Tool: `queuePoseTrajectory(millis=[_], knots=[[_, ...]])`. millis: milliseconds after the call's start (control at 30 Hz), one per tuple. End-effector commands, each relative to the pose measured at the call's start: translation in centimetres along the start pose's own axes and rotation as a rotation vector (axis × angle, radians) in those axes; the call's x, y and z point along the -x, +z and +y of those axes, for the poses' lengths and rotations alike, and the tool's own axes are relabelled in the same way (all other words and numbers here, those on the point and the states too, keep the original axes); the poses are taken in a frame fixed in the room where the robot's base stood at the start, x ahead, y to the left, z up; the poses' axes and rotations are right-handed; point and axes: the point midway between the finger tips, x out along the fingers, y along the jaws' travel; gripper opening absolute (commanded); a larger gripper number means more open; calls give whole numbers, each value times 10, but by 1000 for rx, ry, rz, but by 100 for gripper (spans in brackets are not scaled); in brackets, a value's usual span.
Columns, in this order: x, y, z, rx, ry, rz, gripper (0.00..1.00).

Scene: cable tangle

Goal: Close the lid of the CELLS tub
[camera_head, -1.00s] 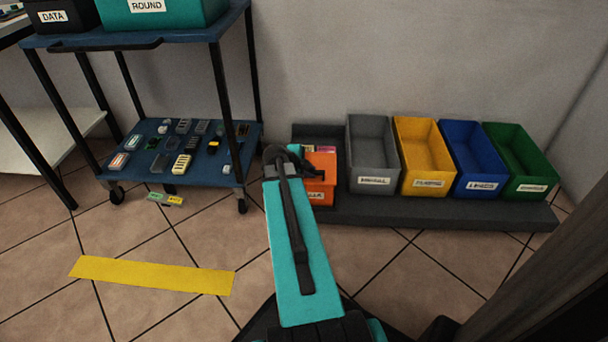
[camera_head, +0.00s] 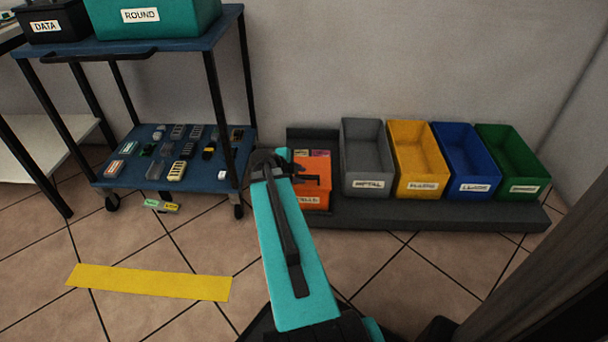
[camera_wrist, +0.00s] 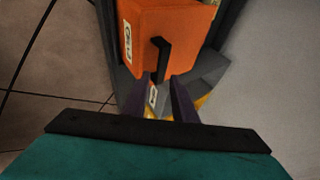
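The CELLS tub (camera_head: 314,196) is orange, with a white label on its front, at the left end of a dark low shelf. Small pink and yellow items show at its back top. In the wrist view the tub (camera_wrist: 185,30) fills the upper middle, with its label at the left. A black handle-like bar (camera_wrist: 161,58) stands out from it. I cannot tell clearly how the lid stands. My gripper (camera_wrist: 162,92) has its two fingers apart with nothing seen clamped between them, close to the bar. In the head view my gripper (camera_head: 296,170) overlaps the tub's left side and partly hides it.
Grey (camera_head: 367,184), yellow (camera_head: 422,188), blue (camera_head: 474,188) and green (camera_head: 524,189) open bins stand right of the tub. A blue cart (camera_head: 150,190) with several small devices stands left.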

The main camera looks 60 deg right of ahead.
Motion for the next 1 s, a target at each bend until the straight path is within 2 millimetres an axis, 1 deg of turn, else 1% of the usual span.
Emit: queuePoseTrajectory(millis=[33, 200, 633, 1000], knots=[[13, -2, -1, 1, -1, 0, 25], [38, -3, -1, 0, 1, 1, 25], [61, -4, -2, 0, 2, 2, 25], [70, -4, -2, -1, 2, 5, 25]])
